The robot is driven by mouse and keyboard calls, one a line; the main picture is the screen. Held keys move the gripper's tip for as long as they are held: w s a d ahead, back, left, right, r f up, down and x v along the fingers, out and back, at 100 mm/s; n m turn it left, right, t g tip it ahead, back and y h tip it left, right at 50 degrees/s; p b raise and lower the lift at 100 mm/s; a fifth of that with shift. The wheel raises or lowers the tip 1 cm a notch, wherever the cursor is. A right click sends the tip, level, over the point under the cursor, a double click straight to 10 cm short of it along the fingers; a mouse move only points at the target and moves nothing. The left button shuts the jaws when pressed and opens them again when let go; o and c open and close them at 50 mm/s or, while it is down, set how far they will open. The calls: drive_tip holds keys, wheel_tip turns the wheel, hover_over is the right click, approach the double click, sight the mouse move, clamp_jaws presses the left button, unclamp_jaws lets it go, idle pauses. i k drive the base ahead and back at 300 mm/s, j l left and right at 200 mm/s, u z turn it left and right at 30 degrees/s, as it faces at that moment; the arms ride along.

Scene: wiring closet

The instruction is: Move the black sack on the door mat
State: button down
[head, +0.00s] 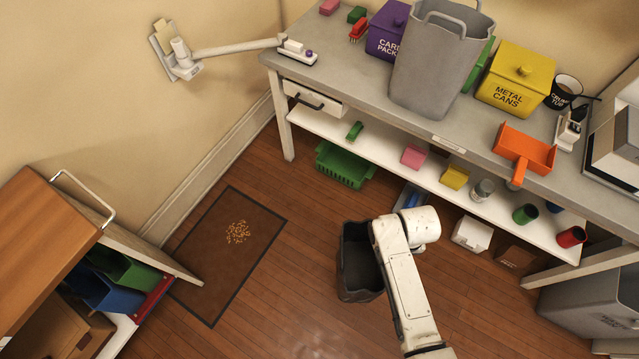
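A black open-topped sack (356,265) shows in the head view, right of the door mat and upright, partly covered by my pale arm. I cannot tell whether it rests on the floor or hangs just above it. The dark brown door mat (211,290) lies flat on the wood floor to the left, with a patch of yellowish crumbs (238,232) on it. A strip of bare floor shows between mat and sack. My arm reaches up from the bottom edge and bends beside the sack's right side. My gripper's fingers do not show.
A grey workbench (367,90) with a lower shelf (385,158) runs along the back and right. An open cabinet (50,240) at left has its door reaching over the mat's left edge. A grey bin (590,300) stands at lower right. The floor between mat and sack is clear.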

sight(221, 250)
drive_tip(key=i+j, duration=0.2)
drive_tip(key=j, duration=0.25)
drive_tip(key=i+j+u, duration=0.1)
drive_tip(key=j, duration=0.35)
drive_tip(key=i+j, duration=0.35)
drive_tip(key=i+j+u, duration=0.1)
drive_tip(key=j, duration=0.4)
drive_tip(key=i+j, duration=0.35)
drive_tip(key=j+u, duration=0.05)
drive_tip(key=j, duration=0.05)
